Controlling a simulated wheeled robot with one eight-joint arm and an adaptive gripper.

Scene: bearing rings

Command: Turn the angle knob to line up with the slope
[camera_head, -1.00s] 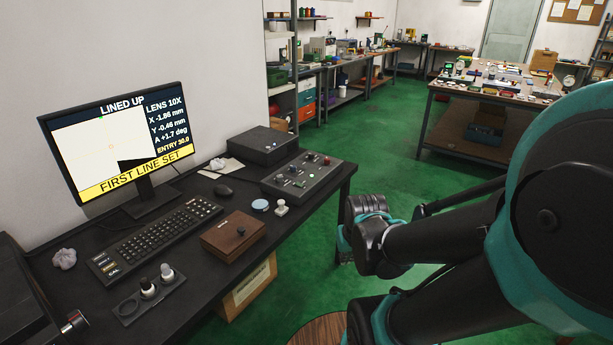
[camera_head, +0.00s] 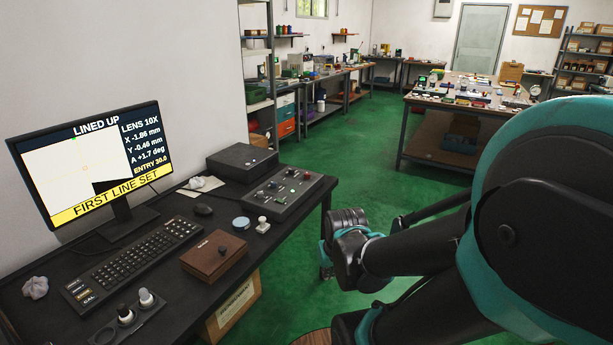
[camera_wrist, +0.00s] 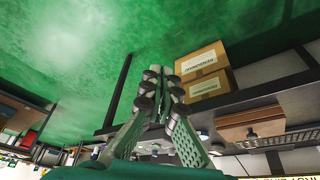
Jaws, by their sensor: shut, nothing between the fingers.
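A small dark knob (camera_head: 222,249) stands on a brown box (camera_head: 205,262) near the desk's front edge; its label is too small to read, so I cannot tell if it is the angle knob. The monitor (camera_head: 119,212) reads LINED UP, A +1.7 deg and FIRST LINE SET, with a dark sloped shape on white. My gripper (camera_head: 326,272) is off the desk to the right, over the floor, apart from the box. In the wrist view my gripper (camera_wrist: 160,75) is shut and empty, and the brown box (camera_wrist: 249,124) is right of it.
Green floor is open to the right.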

